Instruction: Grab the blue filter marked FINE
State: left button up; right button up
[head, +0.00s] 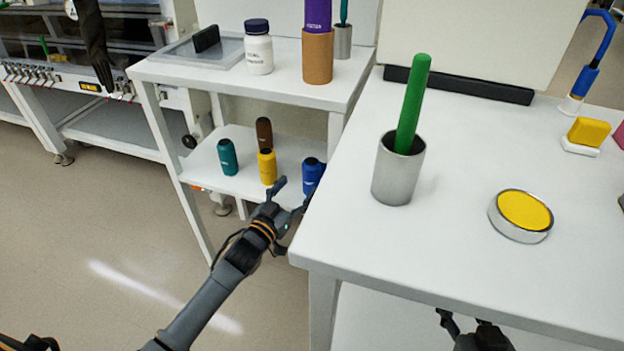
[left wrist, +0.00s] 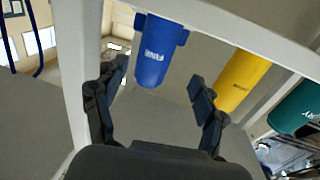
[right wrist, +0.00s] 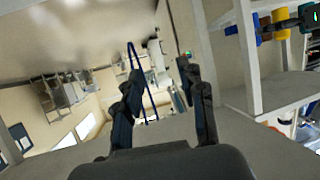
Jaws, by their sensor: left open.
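The blue filter (head: 312,176) stands on the lower shelf of the left table, at the right end of a small group. In the left wrist view the blue filter (left wrist: 158,50) shows white lettering that looks like FINE. My left gripper (head: 292,192) is open just in front of it. In the left wrist view the filter is beyond and between the open fingers (left wrist: 155,92), with nothing held. My right gripper (head: 462,325) is low at the front edge of the right table; its fingers stand apart and empty in the right wrist view (right wrist: 165,95).
A yellow filter (head: 267,167), a teal one (head: 228,157) and a brown one (head: 264,133) stand left of the blue one on the shelf (head: 215,180). The right table (head: 455,235) carries a metal cup (head: 398,175) and a yellow-topped round tin (head: 522,212). Its corner is close to my left gripper.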

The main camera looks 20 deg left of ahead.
aim_at(307, 181)
pick_arm(q)
jog(key=shift+w+d, duration=0.25)
jog(key=shift+w, duration=0.8)
jog(key=w, duration=0.1)
jog(key=w+d+b, duration=0.1)
jog(key=w, duration=0.1)
jog(key=w+b, duration=0.1)
jog(key=shift+w+d+f, duration=0.2)
jog(key=shift+d+f, duration=0.1)
jog(key=shift+w, duration=0.1)
pick_arm(e)
notch_tip(307, 181, up, 12)
jog(key=w+a+t+y, duration=0.2)
jog(key=t, duration=0.5)
jog(key=shift+f, duration=0.15)
pick_arm(q)
jog(key=shift+c, duration=0.2)
pick_arm(e)
jog(key=shift+a, duration=0.1)
pick_arm(q)
jog(key=shift+r, duration=0.1)
jog(key=c, duration=1.3)
jog(key=shift+c, duration=0.2)
jog(key=shift+r, duration=0.1)
pick_arm(e)
jog(key=shift+f, duration=0.1)
